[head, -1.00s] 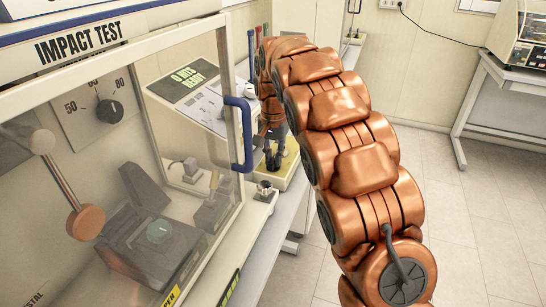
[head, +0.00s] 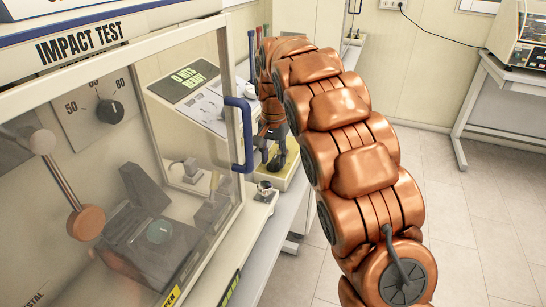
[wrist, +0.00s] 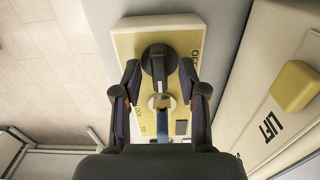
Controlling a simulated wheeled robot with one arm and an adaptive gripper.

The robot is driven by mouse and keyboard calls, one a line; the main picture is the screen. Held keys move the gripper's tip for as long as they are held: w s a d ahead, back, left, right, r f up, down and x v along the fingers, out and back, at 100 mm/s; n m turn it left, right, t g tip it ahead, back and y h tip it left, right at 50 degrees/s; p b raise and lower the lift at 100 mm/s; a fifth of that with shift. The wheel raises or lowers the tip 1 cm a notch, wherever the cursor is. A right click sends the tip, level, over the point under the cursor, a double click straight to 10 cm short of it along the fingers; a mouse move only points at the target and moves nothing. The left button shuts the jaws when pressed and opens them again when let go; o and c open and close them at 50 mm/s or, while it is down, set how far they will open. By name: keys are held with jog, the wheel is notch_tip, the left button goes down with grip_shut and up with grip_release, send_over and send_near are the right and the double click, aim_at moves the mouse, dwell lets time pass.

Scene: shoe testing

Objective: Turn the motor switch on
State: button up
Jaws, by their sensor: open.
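A black rotary knob (wrist: 158,62) sits on a yellow panel (wrist: 128,48) in the wrist view, with "OFF" lettering on the panel to its right. I take this knob to be the motor switch. My gripper (wrist: 159,66) is open, its dark fingers with purple pads on either side of the knob. I cannot tell whether they touch it. A pale round part and a blue piece show below the knob, between the fingers. In the head view my gripper (head: 277,152) is over the yellow panel (head: 289,183), and the knob cannot be made out there.
The impact test cabinet (head: 150,130) with its clear door and blue handle (head: 247,140) stands left of my arm. A yellow button (wrist: 296,87) and a "LIFT" label are at right in the wrist view. The floor at right is open.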

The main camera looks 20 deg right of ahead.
aim_at(273, 159)
jog(key=shift+r, duration=0.1)
notch_tip(273, 159, up, 12)
dwell(0.8)
jog(key=s+f+n, duration=0.2)
jog(key=s+f, duration=0.2)
jog(key=s, duration=1)
jog(key=s+f+n+g+p, duration=0.1)
jog(key=s+f+n, duration=0.2)
jog(key=s, duration=1.1)
jog(key=s+f+n, duration=0.2)
jog(key=s+f, duration=0.3)
jog(key=s, duration=1)
jog(key=shift+g+p, duration=0.3)
jog(key=shift+g, duration=0.1)
